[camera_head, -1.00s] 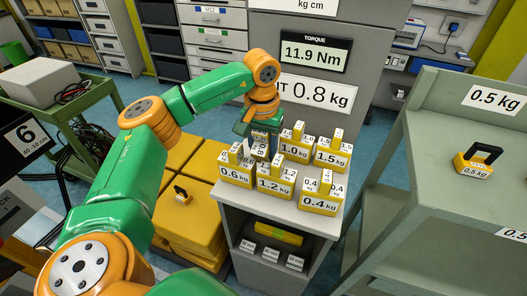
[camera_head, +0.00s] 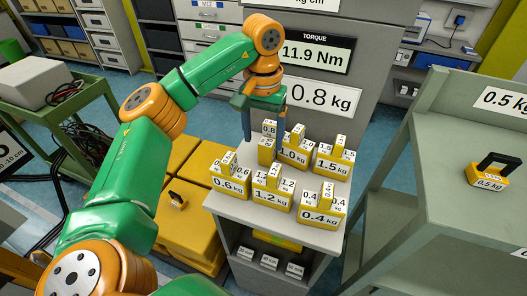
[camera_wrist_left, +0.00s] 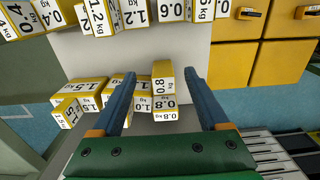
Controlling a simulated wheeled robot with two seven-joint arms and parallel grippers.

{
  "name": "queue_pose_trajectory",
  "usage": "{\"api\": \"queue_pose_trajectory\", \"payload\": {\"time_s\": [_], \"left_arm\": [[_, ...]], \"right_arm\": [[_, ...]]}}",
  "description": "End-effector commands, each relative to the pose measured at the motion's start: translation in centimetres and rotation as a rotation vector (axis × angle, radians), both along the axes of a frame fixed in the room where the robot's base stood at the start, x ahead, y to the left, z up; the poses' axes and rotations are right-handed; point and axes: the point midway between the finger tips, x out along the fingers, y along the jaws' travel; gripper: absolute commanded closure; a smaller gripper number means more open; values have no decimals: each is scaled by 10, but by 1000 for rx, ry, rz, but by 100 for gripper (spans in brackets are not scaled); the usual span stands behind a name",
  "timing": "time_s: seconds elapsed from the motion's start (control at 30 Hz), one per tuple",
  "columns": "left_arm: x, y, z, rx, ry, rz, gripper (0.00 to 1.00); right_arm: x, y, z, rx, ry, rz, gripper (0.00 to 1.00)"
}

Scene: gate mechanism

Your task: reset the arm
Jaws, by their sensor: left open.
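My left gripper (camera_head: 263,125) is open over the back left of the weight stand, its fingers pointing down. The yellow and white 0.8 kg weight (camera_head: 266,150) stands there, close to the fingers. In the left wrist view, the 0.8 kg weight (camera_wrist_left: 163,96) shows between the open fingers of my left gripper (camera_wrist_left: 158,76), with a gap to the right finger. I see no grip on it. The torque display (camera_head: 312,54) reads 11.9 Nm, and a sign (camera_head: 322,97) below it reads 0.8 kg. My right gripper is not in view.
Weights of 1.0 kg (camera_head: 293,155), 1.5 kg (camera_head: 331,166), 0.6 kg (camera_head: 228,183), 1.2 kg (camera_head: 269,196) and 0.4 kg (camera_head: 319,215) crowd the stand (camera_head: 240,211). A 0.5 kg weight (camera_head: 489,177) with a black handle sits on the green shelf (camera_head: 442,170) at right.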

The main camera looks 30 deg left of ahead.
Motion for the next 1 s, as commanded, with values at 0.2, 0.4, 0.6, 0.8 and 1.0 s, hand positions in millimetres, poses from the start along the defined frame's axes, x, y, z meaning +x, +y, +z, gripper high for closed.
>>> {"api": "queue_pose_trajectory", "payload": {"time_s": [0.2, 0.4, 0.6, 0.8, 1.0], "left_arm": [[0, 0, 47, 1, -1, 0, 23], [0, 0, 52, 0, 1, 0, 23], [0, 0, 98, 0, 1, 0, 23], [0, 0, 127, 0, 1, 0, 23], [0, 0, 150, 0, 1, 0, 23]], "right_arm": [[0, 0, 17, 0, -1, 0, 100], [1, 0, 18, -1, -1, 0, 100], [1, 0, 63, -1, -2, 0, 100], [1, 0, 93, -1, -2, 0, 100], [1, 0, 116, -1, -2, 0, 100]]}}
